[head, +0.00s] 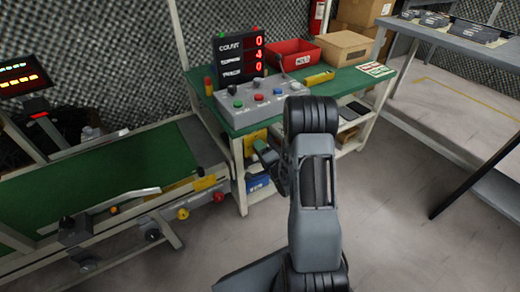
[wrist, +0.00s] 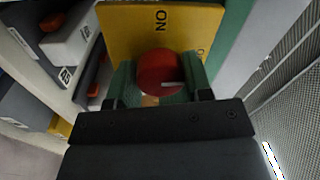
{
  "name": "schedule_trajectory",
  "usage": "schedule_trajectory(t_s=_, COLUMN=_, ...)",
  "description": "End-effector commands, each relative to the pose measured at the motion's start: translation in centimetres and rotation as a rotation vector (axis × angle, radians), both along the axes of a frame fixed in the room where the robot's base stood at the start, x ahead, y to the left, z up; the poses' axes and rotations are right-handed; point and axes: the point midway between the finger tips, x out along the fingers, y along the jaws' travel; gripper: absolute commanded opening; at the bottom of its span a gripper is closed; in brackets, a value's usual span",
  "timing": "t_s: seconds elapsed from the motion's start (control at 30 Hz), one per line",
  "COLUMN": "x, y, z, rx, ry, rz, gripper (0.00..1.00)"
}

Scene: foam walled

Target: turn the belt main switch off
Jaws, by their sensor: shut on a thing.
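The belt main switch is a round red knob (wrist: 158,70) on a yellow plate (wrist: 120,28). Sideways "ON" lettering shows on the plate above the knob in the wrist view, and other lettering at its right is mostly hidden. A pale mark on the knob lies roughly level, toward its right side. My gripper (wrist: 160,88) is shut on the knob, with a green finger on each side. In the head view my gripper (head: 264,152) is at the end of the green table, by the yellow plate (head: 256,139); the knob is hidden there.
The green table (head: 345,85) bears a grey button box (head: 258,101), a counter display, a red bin (head: 292,55) and a cardboard box. Shelves with bins lie below the table.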

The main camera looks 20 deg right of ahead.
Motion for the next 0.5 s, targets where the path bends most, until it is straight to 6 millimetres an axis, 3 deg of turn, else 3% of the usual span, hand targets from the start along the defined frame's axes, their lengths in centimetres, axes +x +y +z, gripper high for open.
schedule_trajectory(t_s=0.5, x=0.02, y=0.04, z=0.07, rx=0.085, ry=0.008, rz=0.001, gripper=0.23)
